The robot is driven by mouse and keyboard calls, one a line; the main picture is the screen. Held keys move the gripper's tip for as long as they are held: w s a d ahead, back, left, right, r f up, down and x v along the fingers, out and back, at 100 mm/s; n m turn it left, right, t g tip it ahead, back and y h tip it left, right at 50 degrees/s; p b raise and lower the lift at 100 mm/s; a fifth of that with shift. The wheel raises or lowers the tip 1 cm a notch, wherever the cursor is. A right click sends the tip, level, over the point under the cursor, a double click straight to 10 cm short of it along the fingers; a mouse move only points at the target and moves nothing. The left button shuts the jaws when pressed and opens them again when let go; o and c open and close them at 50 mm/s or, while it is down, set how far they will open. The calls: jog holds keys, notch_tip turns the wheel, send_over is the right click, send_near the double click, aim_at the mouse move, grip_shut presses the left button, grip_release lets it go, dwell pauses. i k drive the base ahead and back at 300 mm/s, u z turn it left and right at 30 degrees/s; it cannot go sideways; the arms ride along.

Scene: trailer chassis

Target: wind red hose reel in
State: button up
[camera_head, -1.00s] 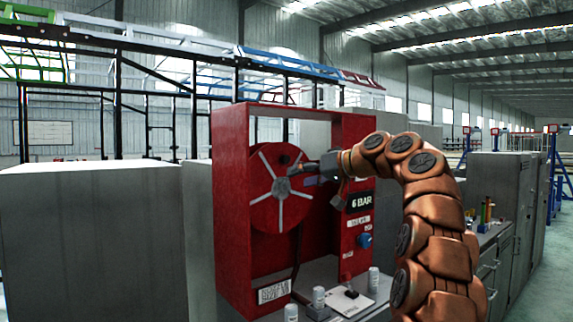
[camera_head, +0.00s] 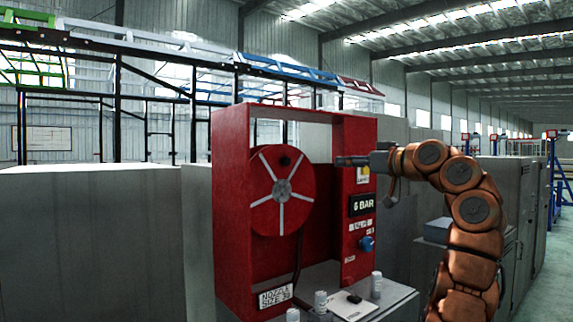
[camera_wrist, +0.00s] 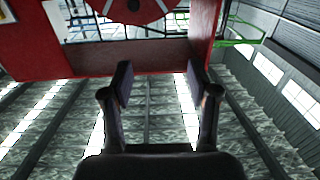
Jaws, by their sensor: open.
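The red hose reel (camera_head: 270,210) is a disc with pale spokes, a grey hub (camera_head: 282,189) and a small dark knob (camera_head: 286,161) near its upper rim. It sits inside a red open-fronted cabinet (camera_head: 232,215). My gripper (camera_head: 340,161) is open and empty, in front of the cabinet's right side and to the right of the reel, apart from it. In the wrist view my gripper (camera_wrist: 158,85) shows two spread fingers with nothing between them. The lower part of the reel (camera_wrist: 135,10) shows at the top of that view.
The cabinet's right panel carries a "6 BAR" sign (camera_head: 362,204) and a blue knob (camera_head: 366,243). White cylinders (camera_head: 376,285) and a small white plate (camera_head: 350,306) stand on the ledge below. Grey cabinets (camera_head: 90,240) flank the left side. Open air lies before the reel.

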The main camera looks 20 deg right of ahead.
aim_at(284, 183)
jog(key=i, duration=0.95)
